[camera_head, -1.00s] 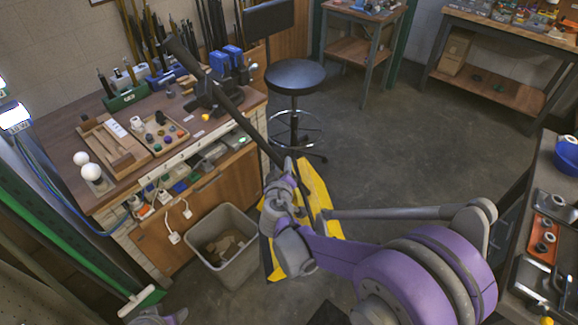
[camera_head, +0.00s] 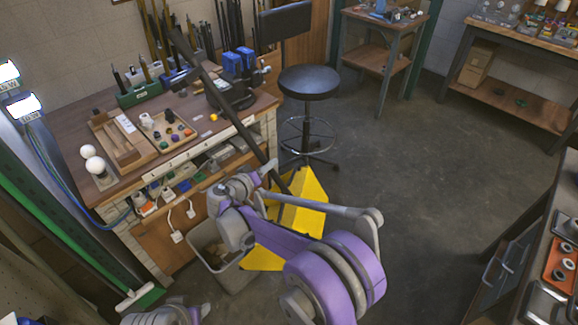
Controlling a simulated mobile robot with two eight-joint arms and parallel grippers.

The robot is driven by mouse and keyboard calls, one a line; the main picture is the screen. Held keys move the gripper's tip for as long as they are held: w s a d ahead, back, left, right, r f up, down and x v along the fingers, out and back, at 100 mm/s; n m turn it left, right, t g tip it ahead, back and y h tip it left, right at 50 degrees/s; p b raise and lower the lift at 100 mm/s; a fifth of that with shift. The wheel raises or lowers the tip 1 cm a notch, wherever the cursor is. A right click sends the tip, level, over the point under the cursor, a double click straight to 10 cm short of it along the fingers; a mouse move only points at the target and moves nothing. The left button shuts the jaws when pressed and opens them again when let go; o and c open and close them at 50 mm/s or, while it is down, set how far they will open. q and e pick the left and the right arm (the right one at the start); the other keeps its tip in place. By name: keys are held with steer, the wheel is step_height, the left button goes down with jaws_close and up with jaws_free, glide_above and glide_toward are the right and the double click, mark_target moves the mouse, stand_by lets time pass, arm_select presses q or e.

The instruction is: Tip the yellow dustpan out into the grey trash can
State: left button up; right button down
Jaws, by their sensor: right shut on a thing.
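The yellow dustpan (camera_head: 305,207) is right of the trash can, partly hidden behind my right arm. A long dark handle (camera_head: 224,87) slants down to it across the workbench front. Its lower left corner meets the can's right rim in the picture; I cannot tell whether it is over or beside the can. My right gripper (camera_head: 268,172) is shut on the handle just above the pan. The pan's contents are not visible. The grey trash can (camera_head: 226,281) stands on the floor with brownish scraps inside, partly covered by my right arm. My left gripper (camera_head: 165,315) is at the bottom edge, its fingers unclear.
The cluttered wooden workbench (camera_head: 95,205) is close behind the can. A black stool (camera_head: 309,83) stands behind the dustpan. A bench (camera_head: 535,262) stands at right. The floor between is clear.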

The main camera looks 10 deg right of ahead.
steer(key=a+f+m+g+h, duration=0.1)
steer(key=a, duration=0.6)
steer(key=s+d+f+m+y+b, duration=0.1)
steer(key=s+d+f, duration=0.1)
steer(key=d, duration=0.5)
steer(key=s+d+f+m+b, duration=0.2)
steer(key=s+d, duration=0.3)
steer(key=d, duration=0.2)
steer(key=s+d+f+m+t+y+b, duration=0.1)
steer(key=s+d+f+b, duration=0.1)
steer(key=d, duration=0.4)
steer(key=shift+s+d+f+m+y, duration=0.35)
steer(key=shift+s+f, duration=0.2)
steer(key=shift+s, duration=0.5)
